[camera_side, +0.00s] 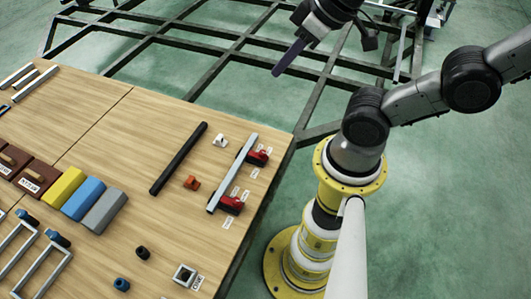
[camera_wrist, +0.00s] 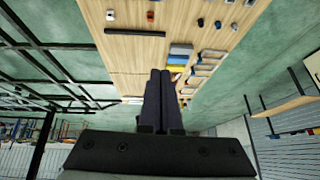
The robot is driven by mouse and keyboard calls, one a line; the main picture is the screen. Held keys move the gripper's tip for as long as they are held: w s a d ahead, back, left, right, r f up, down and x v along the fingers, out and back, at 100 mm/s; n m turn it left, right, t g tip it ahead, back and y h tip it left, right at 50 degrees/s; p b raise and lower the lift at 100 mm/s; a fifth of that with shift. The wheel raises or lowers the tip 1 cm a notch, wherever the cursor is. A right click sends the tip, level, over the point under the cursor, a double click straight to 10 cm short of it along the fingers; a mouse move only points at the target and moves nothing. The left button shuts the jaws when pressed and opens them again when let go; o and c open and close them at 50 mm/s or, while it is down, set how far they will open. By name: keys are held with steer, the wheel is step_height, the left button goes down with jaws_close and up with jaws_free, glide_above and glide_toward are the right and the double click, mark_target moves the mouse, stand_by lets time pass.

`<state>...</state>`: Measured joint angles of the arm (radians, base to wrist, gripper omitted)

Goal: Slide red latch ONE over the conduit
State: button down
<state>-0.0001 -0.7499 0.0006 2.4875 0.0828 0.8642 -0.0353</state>
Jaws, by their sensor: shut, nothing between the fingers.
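Two red latches with dark parts sit on the wooden table near its right edge in the side view, an upper one (camera_side: 258,157) and a lower one (camera_side: 231,205). The labels beside them are too small to read, so I cannot tell which is ONE. A long light-grey conduit (camera_side: 232,172) lies beside both latches, its lower end close to the lower latch. My gripper (camera_side: 278,72) is shut and empty, raised beyond the table's upper right edge, well apart from the latches. In the wrist view its two dark fingers (camera_wrist: 160,72) lie side by side. I cannot make out the latches there.
A black bar (camera_side: 178,158), an orange piece (camera_side: 191,183) and a white piece (camera_side: 220,140) lie left of the conduit. Yellow, blue and grey blocks (camera_side: 103,210) stand further left. A dark chassis frame (camera_side: 222,45) stands behind the table. Bare wood surrounds the black bar.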

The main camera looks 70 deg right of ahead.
steer(key=w+a+r+m+t+y, duration=0.1)
steer(key=w+a+r+m+y, duration=0.3)
steer(key=w, duration=0.5)
steer(key=w+d+f+m+t, duration=0.1)
steer(key=w+f+m, duration=0.25)
steer(key=w, duration=0.55)
steer(key=w+d+f+m+t+h, duration=0.1)
steer(key=w+d+f+m, duration=0.5)
steer(key=d, duration=0.3)
steer(key=w+d+f+m+h, duration=0.2)
steer(key=w+d+f+m, duration=0.2)
steer(key=d+f+m, duration=0.35)
steer(key=s+d+f+m+g+h, duration=0.1)
steer(key=s+d+f+m, duration=0.25)
steer(key=d+f, duration=0.45)
steer(key=s+d+f+m+g+h, duration=0.1)
steer(key=s+d+f+m, duration=0.3)
steer(key=f, duration=0.8)
steer(key=s+f+m+g, duration=0.3)
steer(key=s+f+m, duration=0.2)
steer(key=s+f, duration=1.2)
steer(key=shift+a+f+m+y, duration=0.15)
steer(key=shift+m+y, duration=0.2)
steer(key=shift+y, duration=0.05)
steer(key=shift+w, duration=0.1)
